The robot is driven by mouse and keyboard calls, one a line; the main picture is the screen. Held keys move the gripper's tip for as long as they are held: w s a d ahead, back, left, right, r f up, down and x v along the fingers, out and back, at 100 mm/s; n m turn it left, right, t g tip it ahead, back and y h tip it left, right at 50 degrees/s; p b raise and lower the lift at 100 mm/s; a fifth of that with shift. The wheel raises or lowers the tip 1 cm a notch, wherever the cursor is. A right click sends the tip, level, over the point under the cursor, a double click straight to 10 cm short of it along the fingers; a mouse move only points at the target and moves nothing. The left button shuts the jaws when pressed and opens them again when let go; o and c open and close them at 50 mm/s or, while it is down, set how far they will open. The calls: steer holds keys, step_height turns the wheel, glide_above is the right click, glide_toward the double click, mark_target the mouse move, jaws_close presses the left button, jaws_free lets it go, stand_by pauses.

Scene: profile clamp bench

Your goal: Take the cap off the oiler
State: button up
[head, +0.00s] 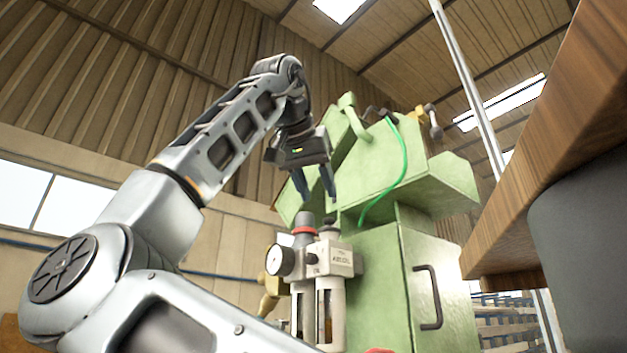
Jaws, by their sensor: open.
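The oiler (335,261) is the pale right-hand block of an air service unit, with lettering on its face and a clear bowl below. A small dark cap (329,225) sits on top of it. My gripper (317,193) is open and empty, pointing down above the unit. Its fingertips are apart from the cap, with a visible gap in the picture. Depth between the fingers and the cap is hard to tell. The lower end of the bowl is cut off by the frame edge.
Left of the oiler stand a grey knob with a red ring (304,226) and a round gauge (280,260), close to the cap. A green machine (400,265) with a green hose (404,165) is behind. A wooden tabletop edge (540,170) juts in at right.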

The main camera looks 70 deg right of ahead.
mark_target(328, 218)
steer(key=shift+x, duration=3.9)
steer(key=shift+d+f, duration=0.2)
steer(key=shift+f, duration=0.05)
steer(key=shift+f, duration=0.15)
steer(key=shift+c, duration=0.2)
steer(key=shift+d+f, duration=0.1)
steer(key=shift+f, duration=0.05)
jaws_close()
steer(key=shift+s, duration=0.1)
steer(key=shift+r, duration=2)
